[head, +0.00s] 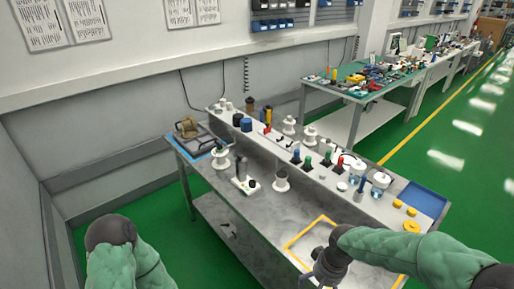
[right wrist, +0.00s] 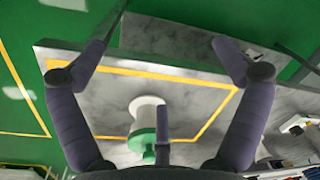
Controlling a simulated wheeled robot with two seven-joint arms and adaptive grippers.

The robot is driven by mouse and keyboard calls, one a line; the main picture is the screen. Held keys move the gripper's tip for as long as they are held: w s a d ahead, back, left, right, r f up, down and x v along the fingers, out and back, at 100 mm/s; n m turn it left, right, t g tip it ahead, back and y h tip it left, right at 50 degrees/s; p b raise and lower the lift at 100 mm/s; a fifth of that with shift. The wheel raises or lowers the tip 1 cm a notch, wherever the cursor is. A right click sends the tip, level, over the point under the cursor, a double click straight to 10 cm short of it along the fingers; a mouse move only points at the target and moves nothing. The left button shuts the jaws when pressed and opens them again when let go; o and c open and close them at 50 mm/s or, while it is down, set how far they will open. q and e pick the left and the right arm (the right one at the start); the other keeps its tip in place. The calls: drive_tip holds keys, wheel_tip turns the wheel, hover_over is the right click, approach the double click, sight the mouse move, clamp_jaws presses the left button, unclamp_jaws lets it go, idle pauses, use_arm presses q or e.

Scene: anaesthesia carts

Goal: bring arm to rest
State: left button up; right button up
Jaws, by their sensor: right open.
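My right arm (head: 400,250) comes in from the right in the head view, and its gripper (head: 322,276) is over the front right corner of the grey table (head: 245,215). In the right wrist view the right gripper (right wrist: 160,74) is open, its two purple-grey fingers wide apart. A white spool-like piece with a green part (right wrist: 148,118) shows between and beyond the fingers, inside the yellow outline; nothing is gripped. My left arm (head: 125,255) is at the lower left, bent, in a green sleeve; its gripper is out of view.
The yellow outlined square (head: 292,242) marks the table's front right. A raised shelf (head: 330,178) along the back holds spools, several coloured parts and jars. A blue tray (head: 422,200) and yellow rings (head: 411,226) are at its right end. Green floor (head: 460,190) lies open to the right.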

drive_tip(key=s+a+f+y, duration=0.1)
drive_tip(key=s+a+f, duration=0.1)
drive_tip(key=f, duration=0.5)
drive_tip(key=s+a+f+m, duration=0.1)
drive_tip(key=s+a+f, duration=0.2)
drive_tip(key=s+f, duration=0.2)
drive_tip(key=s+a+f+y, duration=0.1)
drive_tip(key=s+a+f, duration=0.2)
drive_tip(key=f, duration=0.8)
drive_tip(key=shift+s+a+m+y, duration=0.25)
drive_tip(key=shift+s+m+y, duration=0.05)
drive_tip(key=shift+s+m, duration=0.15)
drive_tip(key=shift+f, duration=0.1)
